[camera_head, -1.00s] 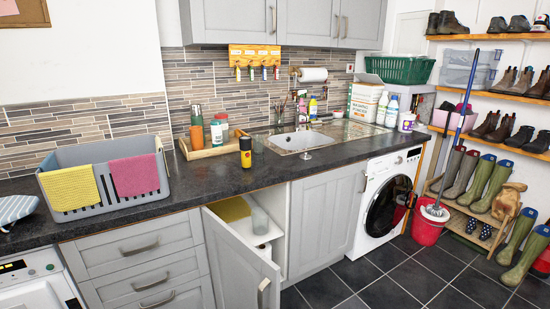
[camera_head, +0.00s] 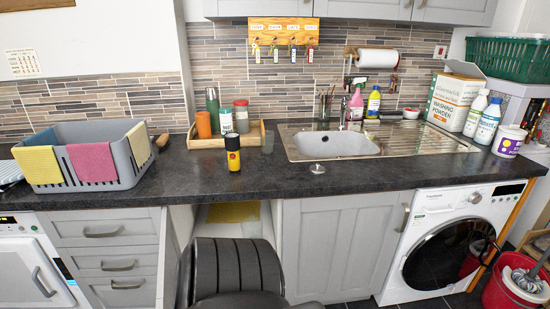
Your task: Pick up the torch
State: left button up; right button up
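The torch appears to be the black and yellow cylinder (camera_head: 233,152) standing upright near the front edge of the dark worktop (camera_head: 330,183). It is left of the sink and in front of the wooden tray. Nothing touches it. A dark ribbed part of my own body shows low in the middle, in front of the cupboard. Neither gripper's fingers show in the head view.
A wooden tray (camera_head: 202,142) holding a flask and containers stands behind the torch. The sink (camera_head: 335,145) is further right. A grey basket (camera_head: 124,177) with cloths stands left. Below, a cupboard is open.

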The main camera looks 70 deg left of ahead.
aim_at(235, 164)
jog(key=u, duration=0.25)
jog(key=i, duration=0.9)
jog(key=u, duration=1.45)
jog(key=i, duration=0.8)
jog(key=u, duration=0.85)
